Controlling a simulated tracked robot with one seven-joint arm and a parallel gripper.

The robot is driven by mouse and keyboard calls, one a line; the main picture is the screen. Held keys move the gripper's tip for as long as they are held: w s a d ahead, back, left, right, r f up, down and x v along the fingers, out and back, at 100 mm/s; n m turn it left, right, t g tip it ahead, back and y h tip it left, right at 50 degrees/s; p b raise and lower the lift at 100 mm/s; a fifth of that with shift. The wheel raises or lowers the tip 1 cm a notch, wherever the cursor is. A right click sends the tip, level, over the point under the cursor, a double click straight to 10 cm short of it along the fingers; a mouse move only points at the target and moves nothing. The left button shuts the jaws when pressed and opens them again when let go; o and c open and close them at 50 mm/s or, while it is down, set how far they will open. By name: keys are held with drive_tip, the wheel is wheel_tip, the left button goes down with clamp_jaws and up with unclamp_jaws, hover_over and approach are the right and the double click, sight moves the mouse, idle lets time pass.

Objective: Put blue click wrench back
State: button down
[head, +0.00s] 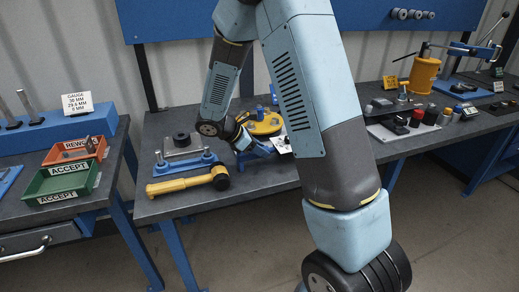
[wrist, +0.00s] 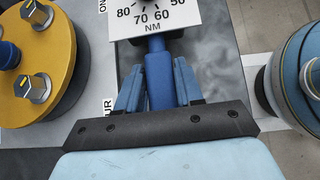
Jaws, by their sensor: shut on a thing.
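My gripper (wrist: 158,85) is shut on the blue handle of the blue click wrench (wrist: 159,72), with a finger on each side. A white dial plate (wrist: 150,18) marked in NM covers the handle's far end in the wrist view. In the head view my gripper (head: 262,147) is low over the middle bench, and the white plate (head: 282,144) shows just right of it. The rest of the wrench is hidden by the plate and my gripper.
A yellow round flange with bolts (wrist: 62,52) stands close left of my gripper. On the middle bench (head: 160,209), a yellow-handled tool (head: 185,184) lies in front of a blue stand (head: 182,165). Red and green bins (head: 62,184) stand on the left bench.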

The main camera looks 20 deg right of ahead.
drive_tip(key=shift+f, duration=0.1)
idle(0.4)
drive_tip(key=c, duration=0.6)
unclamp_jaws()
drive_tip(key=shift+c, duration=0.2)
drive_tip(key=v, duration=1.3)
drive_tip(key=shift+a+r, duration=0.2)
drive_tip(key=shift+a, duration=0.15)
drive_tip(key=shift+w, duration=0.1)
